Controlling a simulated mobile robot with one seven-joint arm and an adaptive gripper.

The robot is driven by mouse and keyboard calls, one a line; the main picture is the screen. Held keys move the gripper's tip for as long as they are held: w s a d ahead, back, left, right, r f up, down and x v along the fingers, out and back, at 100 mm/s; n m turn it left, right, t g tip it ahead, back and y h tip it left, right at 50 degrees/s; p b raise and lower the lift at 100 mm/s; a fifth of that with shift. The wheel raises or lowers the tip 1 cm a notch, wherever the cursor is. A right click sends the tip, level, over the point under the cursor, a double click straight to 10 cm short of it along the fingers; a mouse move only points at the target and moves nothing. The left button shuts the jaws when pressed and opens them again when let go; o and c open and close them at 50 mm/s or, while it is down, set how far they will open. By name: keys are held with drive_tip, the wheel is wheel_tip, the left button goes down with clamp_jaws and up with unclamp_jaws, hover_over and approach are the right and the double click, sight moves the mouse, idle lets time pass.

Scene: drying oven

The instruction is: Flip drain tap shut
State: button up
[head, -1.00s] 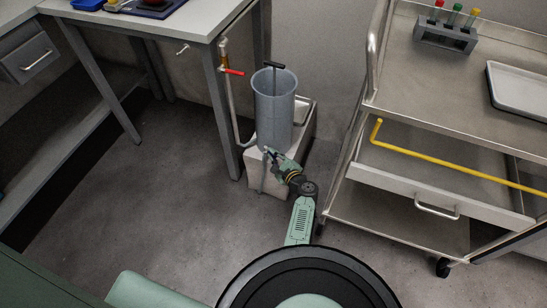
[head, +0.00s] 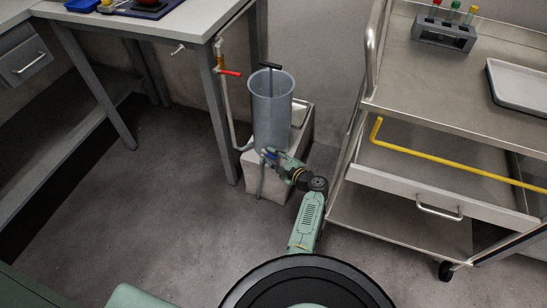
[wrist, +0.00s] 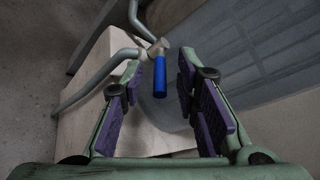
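The drain tap shows in the wrist view as a blue lever handle (wrist: 159,76) on a metal fitting, with a grey pipe running off to the left. It sits low on the front of a grey cylindrical vessel (head: 271,105), close to a pale block (head: 255,182). My gripper (wrist: 158,95) is open, its purple-padded fingers to either side of the blue handle, which shows in the gap. I see no finger touching it. In the head view my gripper (head: 272,158) is at the vessel's foot and hides most of the tap.
A pipe with a red-handled valve (head: 230,73) runs down beside the bench leg to the left of the vessel. A steel trolley (head: 395,225) with a drawer and yellow rod (head: 450,158) stands close on the right. The floor at front left is clear.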

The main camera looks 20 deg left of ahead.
drive_tip(key=v, duration=1.2)
